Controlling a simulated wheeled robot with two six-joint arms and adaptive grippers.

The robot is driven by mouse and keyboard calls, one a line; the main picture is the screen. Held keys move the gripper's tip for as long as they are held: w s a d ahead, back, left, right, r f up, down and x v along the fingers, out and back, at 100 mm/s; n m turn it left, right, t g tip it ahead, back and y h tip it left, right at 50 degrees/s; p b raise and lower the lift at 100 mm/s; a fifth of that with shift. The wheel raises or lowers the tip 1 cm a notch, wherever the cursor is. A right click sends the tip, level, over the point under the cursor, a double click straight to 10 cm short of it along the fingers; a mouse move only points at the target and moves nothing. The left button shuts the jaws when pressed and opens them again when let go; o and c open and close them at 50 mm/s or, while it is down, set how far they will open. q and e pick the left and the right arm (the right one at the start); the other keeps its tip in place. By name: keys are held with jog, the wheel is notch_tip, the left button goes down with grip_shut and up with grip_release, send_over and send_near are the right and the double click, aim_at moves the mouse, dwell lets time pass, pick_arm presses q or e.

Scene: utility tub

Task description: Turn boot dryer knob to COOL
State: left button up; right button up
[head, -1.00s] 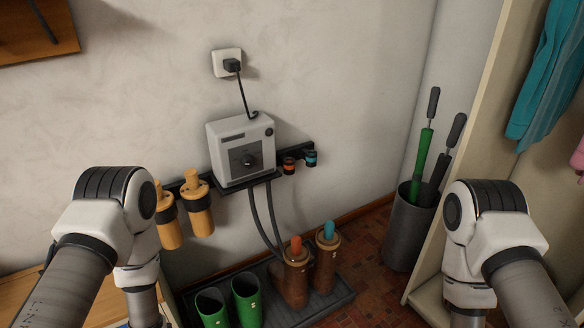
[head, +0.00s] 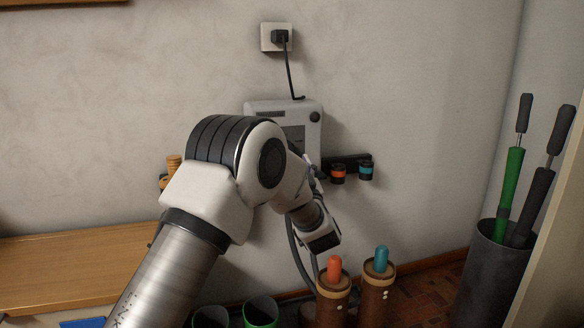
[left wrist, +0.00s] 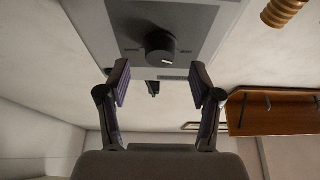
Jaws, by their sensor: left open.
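The boot dryer's pale grey box (head: 311,136) hangs on the wall, its lower left part and knob hidden behind my left arm in the head view. In the left wrist view the dark round knob (left wrist: 160,47) stands on a grey panel (left wrist: 197,24), with a small light mark on its edge. The panel's lettering cannot be read. My left gripper (left wrist: 160,76) is open and empty, its two fingers spread to either side of the line to the knob. The fingertips appear short of the knob and apart from it. My right gripper is out of view.
A cord runs from the box up to the wall socket (head: 276,38). An orange-banded (head: 338,174) and a blue-banded (head: 366,171) fitting sit on the rail at right. Brown boots (head: 377,295) stand below, and an umbrella bin (head: 483,285) at far right.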

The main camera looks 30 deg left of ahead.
pick_arm(q)
jog(key=b+x, duration=0.1)
jog(key=x, duration=0.2)
jog(key=shift+w+a, duration=0.25)
jog(key=shift+a, duration=0.1)
jog(key=c, duration=1.1)
jog(key=shift+c, duration=0.2)
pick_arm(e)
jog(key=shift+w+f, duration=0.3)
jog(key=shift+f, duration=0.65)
pick_arm(q)
jog(key=shift+r, duration=0.1)
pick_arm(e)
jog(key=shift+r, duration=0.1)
